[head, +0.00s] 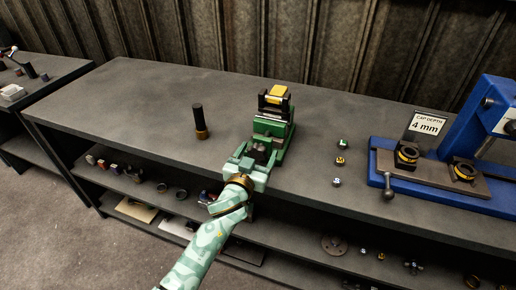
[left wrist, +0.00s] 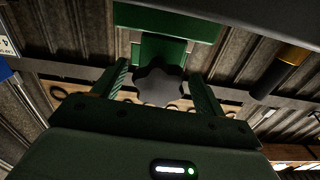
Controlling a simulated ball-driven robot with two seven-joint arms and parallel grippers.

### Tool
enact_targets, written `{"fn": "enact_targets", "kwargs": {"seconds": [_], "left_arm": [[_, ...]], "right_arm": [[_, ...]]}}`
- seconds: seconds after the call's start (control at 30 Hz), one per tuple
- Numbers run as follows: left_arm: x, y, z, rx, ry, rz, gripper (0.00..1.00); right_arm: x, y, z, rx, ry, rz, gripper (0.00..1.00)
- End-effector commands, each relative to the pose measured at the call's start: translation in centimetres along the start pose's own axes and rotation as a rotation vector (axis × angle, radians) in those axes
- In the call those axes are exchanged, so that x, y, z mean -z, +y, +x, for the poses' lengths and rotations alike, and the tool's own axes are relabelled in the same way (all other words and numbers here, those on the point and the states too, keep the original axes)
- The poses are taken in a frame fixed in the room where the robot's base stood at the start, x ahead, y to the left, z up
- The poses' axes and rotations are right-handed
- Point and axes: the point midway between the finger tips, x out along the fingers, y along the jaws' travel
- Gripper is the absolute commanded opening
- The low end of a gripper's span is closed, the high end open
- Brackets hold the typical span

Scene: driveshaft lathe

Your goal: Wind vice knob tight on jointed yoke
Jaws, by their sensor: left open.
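The green vice (head: 270,129) stands on the bench in the head view. A yellow piece (head: 277,91), perhaps the jointed yoke, sits between dark parts at its top; I cannot tell how firmly it is held. My left gripper (head: 259,153) is at the vice's near side, its jaws open. In the left wrist view the dark, lobed vice knob (left wrist: 160,83) lies between the two spread fingers of the gripper (left wrist: 161,88), with a gap visible on each side. In the head view the gripper mostly hides the knob. My right gripper is not in view.
A black cylinder with a brass-coloured base (head: 200,122) stands left of the vice. Further right is a blue press (head: 470,150) with a "CAP DEPTH 4 mm" sign (head: 427,124). Loose parts lie on the shelf below.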

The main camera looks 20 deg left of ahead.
Motion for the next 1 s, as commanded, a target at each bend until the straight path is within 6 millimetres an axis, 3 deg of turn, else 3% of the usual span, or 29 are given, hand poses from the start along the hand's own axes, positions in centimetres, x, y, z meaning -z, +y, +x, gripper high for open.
{"fn": "enact_targets", "kwargs": {"seconds": [0.2, 0.37, 0.73, 1.0], "left_arm": [[0.03, 0.02, 0.00, 0.000, 0.000, 0.000, 0.72], [0.01, 0.01, 0.00, 0.000, 0.000, 0.000, 0.28], [0.00, 0.01, -0.01, 0.000, -0.001, 0.038, 0.28], [-0.01, -0.02, -0.02, 0.000, -0.001, 0.198, 0.28]], "right_arm": [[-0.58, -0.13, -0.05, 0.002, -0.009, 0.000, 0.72], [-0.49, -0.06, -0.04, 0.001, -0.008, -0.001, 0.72], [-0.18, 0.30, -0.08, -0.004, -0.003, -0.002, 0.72], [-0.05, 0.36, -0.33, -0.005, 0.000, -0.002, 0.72]]}}
